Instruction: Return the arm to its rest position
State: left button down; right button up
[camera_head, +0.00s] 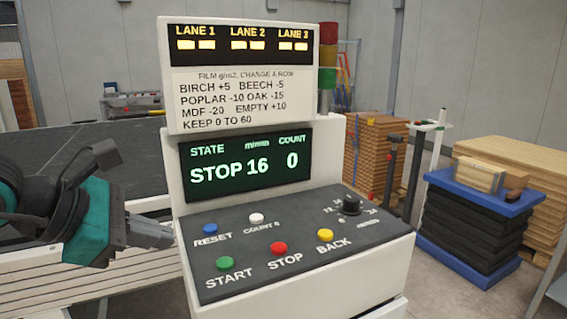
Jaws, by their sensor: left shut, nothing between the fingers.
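My left gripper (160,235) comes in from the left on my teal and black arm. Its grey fingers are together and hold nothing. Its tips are just left of the control panel (300,285), beside the blue RESET button (210,229). I cannot tell whether the fingers touch the panel's edge. The display (245,163) reads STOP, 16 and count 0. My right gripper is out of view.
The panel also carries white (256,218), green (225,263), red (279,248) and yellow (325,235) buttons and a black knob (351,205). A conveyor (85,290) lies left. Wood stacks (376,155) and a blue-topped stack (470,222) stand behind right. Floor there is partly clear.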

pick_arm(q)
jog(key=s+d+r+n+h, duration=0.4)
jog(key=d+r+h, duration=0.2)
jog(key=d+h, duration=0.5)
jog(key=w+a+n+t+y, duration=0.2)
jog(key=a+n+t+y, duration=0.2)
jog(key=n+t, duration=0.5)
jog(key=w+a+n+t+y, duration=0.2)
jog(key=a+n+t+y, duration=0.3)
jog(key=n, duration=0.9)
jog(key=w+a+f+n+y, duration=0.1)
jog(key=a+f+n+y, duration=0.4)
jog(key=f+n+y, duration=0.45)
notch_tip(320, 180, down, 10)
jog(key=s+a+n+g+y, duration=0.2)
jog(key=s+a+n+g, duration=0.1)
jog(key=n+g, duration=0.4)
jog(key=s+d+f+n+g+h, duration=0.1)
jog(key=s+d+f+n+g, duration=0.15)
jog(key=s+f+g, duration=0.45)
jog(key=s+d+f+n+g+h, duration=0.1)
jog(key=s+f+n+g, duration=0.25)
jog(key=s+f, duration=0.6)
jog(key=w+d+f+m+t+h, duration=0.1)
jog(key=w+d+f+t+h, duration=0.1)
jog(key=w+f+t, duration=0.4)
jog(key=shift+w+d+f+t, duration=0.15)
jog(key=shift+d+f+t, duration=0.4)
jog(key=shift+f, duration=0.85)
jog(key=shift+d, duration=0.1)
